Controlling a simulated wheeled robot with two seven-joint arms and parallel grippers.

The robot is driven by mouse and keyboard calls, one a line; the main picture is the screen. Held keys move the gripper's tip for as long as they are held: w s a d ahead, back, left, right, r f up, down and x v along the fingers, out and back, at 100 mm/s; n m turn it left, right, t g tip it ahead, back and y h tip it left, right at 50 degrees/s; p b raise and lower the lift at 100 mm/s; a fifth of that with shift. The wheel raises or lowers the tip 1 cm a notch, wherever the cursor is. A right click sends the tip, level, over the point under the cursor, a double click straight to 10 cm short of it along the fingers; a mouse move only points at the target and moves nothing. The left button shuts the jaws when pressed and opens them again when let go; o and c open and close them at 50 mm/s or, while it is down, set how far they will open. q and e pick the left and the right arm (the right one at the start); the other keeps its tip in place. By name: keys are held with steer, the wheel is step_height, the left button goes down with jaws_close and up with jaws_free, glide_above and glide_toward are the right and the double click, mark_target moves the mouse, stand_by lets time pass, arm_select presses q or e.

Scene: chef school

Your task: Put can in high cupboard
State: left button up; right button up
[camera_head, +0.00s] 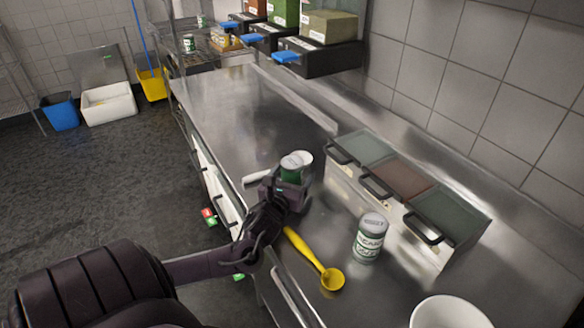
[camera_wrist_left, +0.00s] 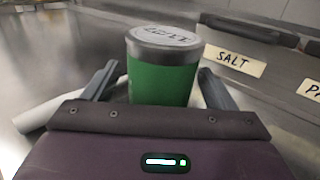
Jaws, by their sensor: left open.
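A green can with a pale lid (camera_head: 291,166) stands on the steel counter. It also shows in the left wrist view (camera_wrist_left: 164,80), upright between the two fingers. My left gripper (camera_head: 288,181) is open around this can, with a finger on either side; in the left wrist view (camera_wrist_left: 160,92) gaps show between fingers and can. A second can, green and white (camera_head: 369,238), stands upright on the counter to the right. My right gripper is not in view. No high cupboard can be made out.
A yellow ladle (camera_head: 318,262) lies near the front edge. Lidded bins (camera_head: 405,190) line the wall. A white bowl (camera_head: 448,312) stands at lower right. Black boxes with blue handles (camera_head: 318,58) sit above the counter's far end. The counter's far half (camera_head: 245,110) is mostly clear.

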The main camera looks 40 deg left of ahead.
arm_select(q)
steer(key=shift+w+a, duration=0.25)
steer(key=shift+w, duration=0.45)
steer(key=shift+c, duration=0.5)
steer(key=c, duration=1.2)
steer(key=shift+r, duration=0.1)
step_height(320, 180, up, 20)
steer(key=shift+f, duration=0.1)
